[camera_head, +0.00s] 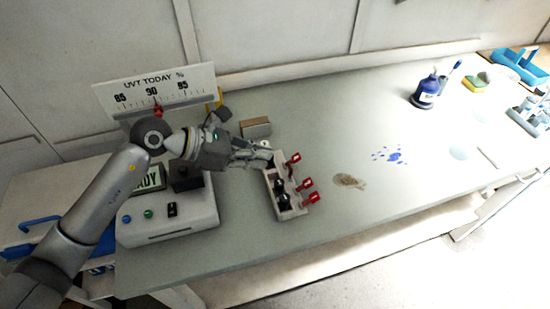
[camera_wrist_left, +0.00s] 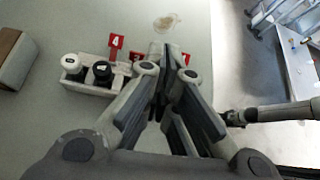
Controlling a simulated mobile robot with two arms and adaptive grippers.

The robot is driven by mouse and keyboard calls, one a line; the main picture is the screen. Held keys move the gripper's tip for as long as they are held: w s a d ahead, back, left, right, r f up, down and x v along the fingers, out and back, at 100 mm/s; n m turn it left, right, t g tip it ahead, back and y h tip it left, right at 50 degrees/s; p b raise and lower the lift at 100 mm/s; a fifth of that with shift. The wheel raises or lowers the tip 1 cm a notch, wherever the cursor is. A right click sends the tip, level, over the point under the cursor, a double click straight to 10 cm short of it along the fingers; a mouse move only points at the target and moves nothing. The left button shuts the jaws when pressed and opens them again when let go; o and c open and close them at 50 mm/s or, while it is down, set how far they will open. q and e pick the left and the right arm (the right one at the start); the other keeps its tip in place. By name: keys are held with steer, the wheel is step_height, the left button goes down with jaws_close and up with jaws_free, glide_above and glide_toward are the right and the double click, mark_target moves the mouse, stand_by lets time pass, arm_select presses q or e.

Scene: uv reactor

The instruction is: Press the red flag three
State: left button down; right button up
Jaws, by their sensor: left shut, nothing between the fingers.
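A pale rack (camera_head: 291,214) stands on the bench with dark-capped vials in it and three red flags along its right side: a far one (camera_head: 293,158), a middle one (camera_head: 305,183) and a near one (camera_head: 313,197). My left gripper (camera_head: 270,155) is shut and empty, over the far end of the rack and close to the far flag. In the left wrist view the shut fingers (camera_wrist_left: 171,58) cover part of the rack (camera_wrist_left: 92,88). A flag (camera_wrist_left: 116,41) with what looks like a 4 shows left of them. Contact with any flag cannot be told.
A white device (camera_head: 170,226) with buttons and a screen stands left of the rack, under a UVT dial board (camera_head: 155,88). A small brown box (camera_head: 256,127) lies behind the gripper. A blue bottle (camera_head: 426,92) stands farther right. The bench right of the flags is mostly clear, with stains.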

arm_select(q)
steer(key=a+f+y, duration=0.1)
steer(key=w+a+f+y, duration=0.1)
steer(key=a, duration=0.1)
steer(key=shift+w+a+f+m, duration=0.15)
steer(key=shift+w+a+m, duration=0.05)
steer(key=shift+m, duration=0.2)
arm_select(e)
steer(key=shift+w, duration=0.3)
steer(key=shift+s, duration=0.1)
arm_select(q)
steer(key=p, duration=0.3)
glide_toward(289, 174)
steer(key=x, duration=0.3)
steer(key=shift+w+d, duration=0.1)
steer(key=shift+d, duration=0.35)
steer(key=shift+w+d+f, duration=0.1)
steer(key=shift+d+f, duration=0.15)
steer(key=shift+f, duration=0.1)
arm_select(e)
steer(key=r, duration=0.3)
steer(key=shift+d+r, duration=0.2)
